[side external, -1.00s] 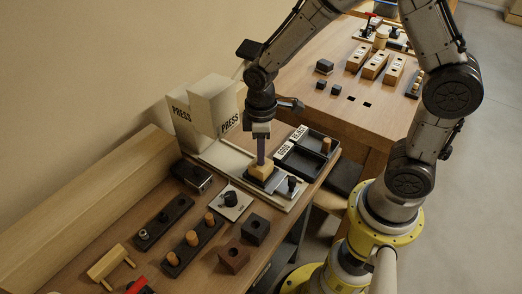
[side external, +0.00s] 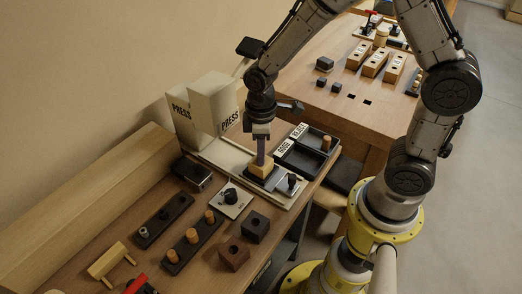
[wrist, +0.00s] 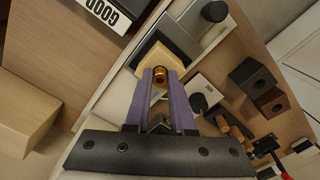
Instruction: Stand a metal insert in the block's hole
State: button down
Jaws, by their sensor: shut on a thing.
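The light wooden block (side external: 261,171) sits on a dark seat on the press's pale base. It also shows in the wrist view (wrist: 178,50), just beyond my fingertips. My gripper (wrist: 160,77) has purple fingers shut on a small brass-coloured metal insert (wrist: 159,74), with its open ring end facing the wrist camera. In the side view my gripper (side external: 261,157) points straight down over the block. The block's hole is hidden by the fingers and insert, and I cannot tell whether the insert's lower end is inside it.
The white press (side external: 205,108) stands behind left. Dark GOOD and REJECT trays (side external: 298,160) lie to the right.

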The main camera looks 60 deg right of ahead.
jog(key=shift+f, duration=0.1)
jog(key=c, duration=0.6)
grip_release()
jog(key=shift+o, duration=0.2)
jog(key=shift+r, duration=3.55)
